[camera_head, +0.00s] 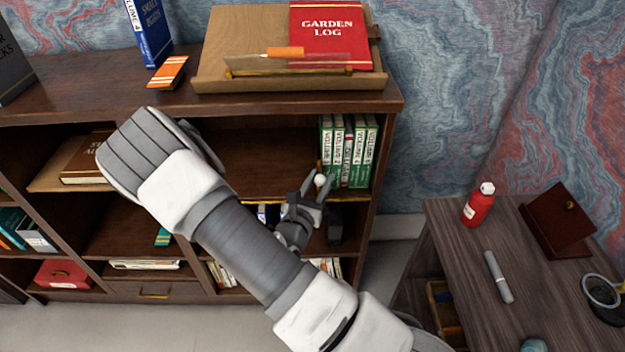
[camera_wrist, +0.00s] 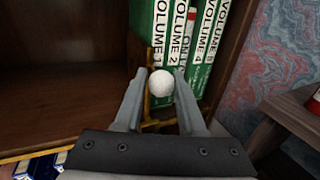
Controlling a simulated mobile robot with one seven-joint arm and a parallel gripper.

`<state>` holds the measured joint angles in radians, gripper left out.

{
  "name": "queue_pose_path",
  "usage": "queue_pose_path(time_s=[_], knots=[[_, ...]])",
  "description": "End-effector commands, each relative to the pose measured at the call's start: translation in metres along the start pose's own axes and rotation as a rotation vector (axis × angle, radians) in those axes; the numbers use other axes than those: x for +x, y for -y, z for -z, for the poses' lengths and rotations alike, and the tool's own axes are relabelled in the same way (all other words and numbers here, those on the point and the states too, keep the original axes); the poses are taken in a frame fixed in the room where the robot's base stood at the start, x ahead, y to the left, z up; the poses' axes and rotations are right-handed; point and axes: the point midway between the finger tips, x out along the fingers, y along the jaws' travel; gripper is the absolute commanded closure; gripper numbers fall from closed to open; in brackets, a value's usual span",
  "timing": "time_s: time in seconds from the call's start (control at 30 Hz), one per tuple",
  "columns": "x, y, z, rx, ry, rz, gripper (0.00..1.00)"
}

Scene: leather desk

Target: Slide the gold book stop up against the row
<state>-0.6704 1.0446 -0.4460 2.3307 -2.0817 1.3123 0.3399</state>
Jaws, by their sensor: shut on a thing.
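The gold book stop (camera_wrist: 148,105) shows in the wrist view as a thin gold upright and base with a white ball knob (camera_wrist: 160,83). My gripper (camera_wrist: 158,88) is shut on the knob, with one finger on each side of it. The row of green and white volumes (camera_wrist: 180,45) stands upright just behind and to the right of the stop. In the head view the row (camera_head: 347,150) fills the right end of the shelf, and my gripper (camera_head: 317,183) is at its left front. Whether the stop touches the first book is hard to tell.
The shelf left of the row is bare (camera_head: 260,165). The right side wall of the bookcase (camera_head: 386,150) is beside the row. A desk (camera_head: 450,230) with a red bottle (camera_head: 479,204) stands at right. Books and boxes fill lower compartments.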

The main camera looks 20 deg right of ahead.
Motion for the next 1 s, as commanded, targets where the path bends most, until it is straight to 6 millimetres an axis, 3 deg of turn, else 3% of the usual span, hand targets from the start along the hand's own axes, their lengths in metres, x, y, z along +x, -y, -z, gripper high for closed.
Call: queue_pose_path(time_s=[0.4,0.43,0.57,0.87,1.0], knots=[[0.002,0.006,0.000,-0.001,0.001,0.011,1.00],[0.002,0.006,-0.001,-0.001,0.001,0.011,0.57],[0.002,0.005,0.000,-0.001,0.001,0.009,0.34],[0.000,0.003,0.000,0.000,0.000,0.003,0.34],[-0.011,0.002,0.000,0.000,-0.001,0.001,0.34]])
